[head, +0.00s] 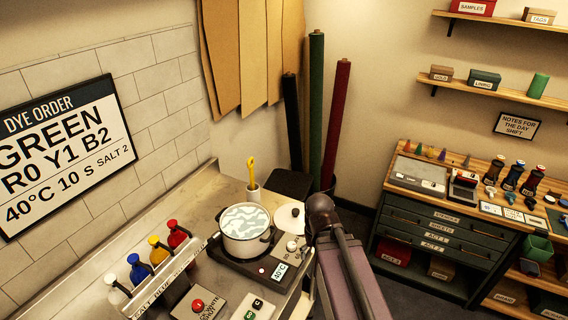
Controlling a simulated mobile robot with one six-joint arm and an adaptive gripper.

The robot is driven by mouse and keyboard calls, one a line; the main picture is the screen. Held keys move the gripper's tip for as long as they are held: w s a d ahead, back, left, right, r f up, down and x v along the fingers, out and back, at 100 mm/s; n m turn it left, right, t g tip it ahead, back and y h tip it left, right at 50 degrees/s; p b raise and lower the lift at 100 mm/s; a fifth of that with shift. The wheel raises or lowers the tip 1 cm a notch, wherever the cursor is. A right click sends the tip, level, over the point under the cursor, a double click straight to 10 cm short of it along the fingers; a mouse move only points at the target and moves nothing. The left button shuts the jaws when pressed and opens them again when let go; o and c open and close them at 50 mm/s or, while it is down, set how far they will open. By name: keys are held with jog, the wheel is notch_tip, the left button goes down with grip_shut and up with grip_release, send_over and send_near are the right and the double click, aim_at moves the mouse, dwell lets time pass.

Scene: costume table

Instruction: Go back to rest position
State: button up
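Part of my arm rises from the bottom edge in the head view, right of the counter, and ends at a dark rounded joint. I cannot make out my gripper or its fingers, so its state and anything in it are hidden. Beside the arm, on the counter (218,193), a white pot (246,243) of pale, rippled liquid stands on a dark hot plate (258,265) with a 40°C display. A white lid (290,217) is close to the arm's joint. A yellow-handled tool (251,168) stands in a small cup (253,192).
A rack (158,283) holds white, blue, yellow and red-capped bottles at lower left. Fabric rolls (316,110) stand in the back corner. A drawer cabinet (435,245) with small items on top is at the right. Dark floor lies between the arm and cabinet.

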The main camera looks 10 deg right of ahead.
notch_tip(320, 180, down, 3)
jog(key=shift+r+b, duration=0.1)
jog(key=shift+b, duration=1.05)
